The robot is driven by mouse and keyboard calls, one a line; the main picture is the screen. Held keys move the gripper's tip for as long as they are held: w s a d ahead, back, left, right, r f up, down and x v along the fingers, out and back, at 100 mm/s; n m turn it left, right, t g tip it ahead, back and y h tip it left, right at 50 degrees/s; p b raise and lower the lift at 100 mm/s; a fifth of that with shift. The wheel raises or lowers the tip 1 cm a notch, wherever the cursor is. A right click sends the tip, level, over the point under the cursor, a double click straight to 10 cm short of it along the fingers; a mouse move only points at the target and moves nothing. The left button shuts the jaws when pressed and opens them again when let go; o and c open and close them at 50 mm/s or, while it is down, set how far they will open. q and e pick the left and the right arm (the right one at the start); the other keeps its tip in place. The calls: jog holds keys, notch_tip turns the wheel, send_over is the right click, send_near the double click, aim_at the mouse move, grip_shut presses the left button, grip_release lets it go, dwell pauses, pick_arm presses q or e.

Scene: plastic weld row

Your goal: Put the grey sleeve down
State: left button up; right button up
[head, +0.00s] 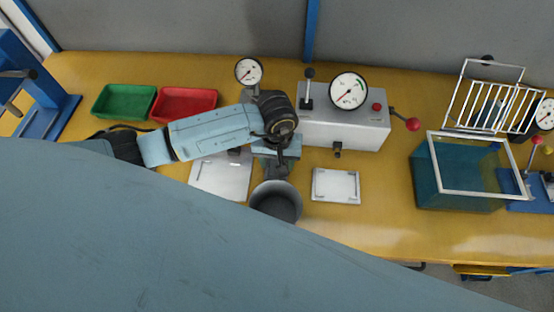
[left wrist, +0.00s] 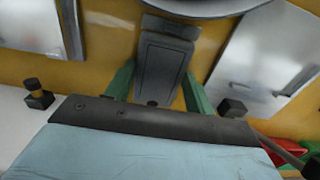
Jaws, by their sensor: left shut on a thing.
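The grey sleeve (head: 275,202) is an open-topped round grey piece in the head view. It is below my left gripper (head: 277,166), between two pale plates. In the left wrist view my gripper (left wrist: 160,82) has its green fingers on either side of a dark grey tab (left wrist: 163,55), shut on it. The sleeve's round rim (left wrist: 205,8) shows at the top edge there. I cannot tell whether the sleeve's bottom touches the bench. My right gripper is not in view.
The left pale plate (head: 215,186) and right pale plate (head: 336,186) lie on the yellow bench (head: 385,225). Behind stand a gauge box (head: 345,132) with a red-knobbed lever, a green tray (head: 122,101) and a red tray (head: 184,104). A blue-green tank (head: 440,180) stands right.

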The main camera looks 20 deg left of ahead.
pick_arm(q)
jog(key=o, duration=1)
jog(key=shift+f, duration=0.1)
